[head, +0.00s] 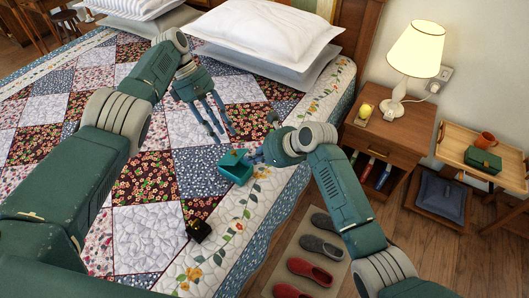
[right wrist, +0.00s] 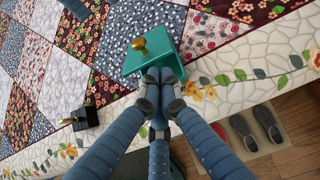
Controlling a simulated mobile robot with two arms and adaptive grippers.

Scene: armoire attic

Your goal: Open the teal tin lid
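The teal tin (head: 235,172) sits on the quilt near the bed's right edge. My right gripper (head: 254,157) is at the tin's right side. In the right wrist view its fingertips (right wrist: 160,76) are drawn together at the tin's near edge; whether they pinch the lid cannot be told. My left gripper (head: 222,133) is open and empty above the quilt, up and left of the tin.
A small black box (head: 198,230) with a gold knob lies on the quilt nearer the front. A nightstand (head: 392,134) with a lamp (head: 414,55) stands right of the bed. A dark green box (head: 483,161) is on a wooden tray table. Slippers (head: 320,247) lie on the floor.

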